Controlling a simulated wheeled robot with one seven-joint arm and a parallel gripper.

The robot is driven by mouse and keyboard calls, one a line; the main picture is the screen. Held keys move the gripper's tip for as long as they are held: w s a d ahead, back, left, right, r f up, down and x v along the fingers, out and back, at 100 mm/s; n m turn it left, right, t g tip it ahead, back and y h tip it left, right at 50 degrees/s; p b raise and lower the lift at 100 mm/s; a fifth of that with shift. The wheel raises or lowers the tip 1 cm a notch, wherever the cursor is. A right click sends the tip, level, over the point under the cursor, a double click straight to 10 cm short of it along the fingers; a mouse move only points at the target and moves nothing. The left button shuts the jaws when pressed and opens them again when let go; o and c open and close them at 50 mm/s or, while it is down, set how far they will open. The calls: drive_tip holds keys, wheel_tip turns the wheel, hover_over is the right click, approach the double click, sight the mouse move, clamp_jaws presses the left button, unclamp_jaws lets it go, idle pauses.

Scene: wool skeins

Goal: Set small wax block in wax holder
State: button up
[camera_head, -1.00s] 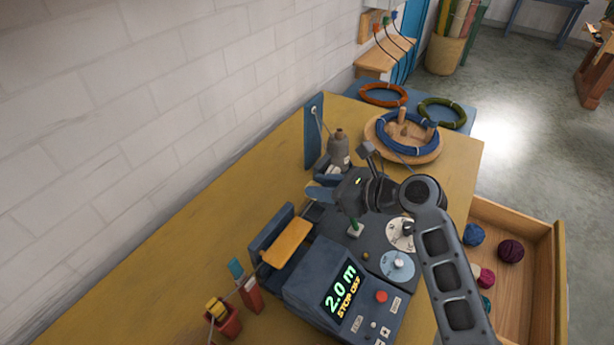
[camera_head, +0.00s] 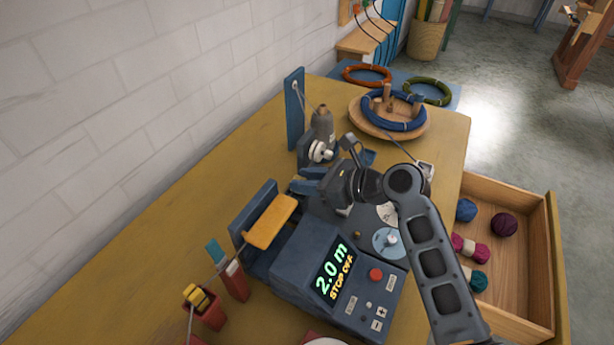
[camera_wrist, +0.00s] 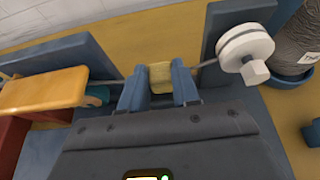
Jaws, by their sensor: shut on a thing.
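My gripper (camera_head: 303,186) is shut on a small yellow wax block, low over the blue machine. In the wrist view the yellow wax block (camera_wrist: 160,77) sits between the two blue-grey fingers, its top showing. A thin grey rod or strand runs on both sides of the fingers, in line with the block. In the head view my gripper hides the block. I cannot make out the wax holder for certain; my fingers cover the spot between the orange bar (camera_head: 270,221) and the white pulley (camera_head: 320,151).
The machine's display box (camera_head: 325,275) stands close in front of my gripper. The grey cone (camera_head: 323,124) stands behind the pulley. A red cup (camera_head: 208,313) with yellow pieces is at lower left. An open drawer (camera_head: 510,325) with yarn balls is at right. The wooden dish (camera_head: 362,119) holds a blue skein.

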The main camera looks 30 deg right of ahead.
drive_tip(key=shift+f, duration=0.35)
drive_tip(key=o, duration=1.1)
drive_tip(key=shift+s, duration=0.1)
drive_tip(key=v, duration=0.7)
drive_tip(key=shift+s+d+r, duration=0.15)
drive_tip(key=shift+s+d, duration=0.05)
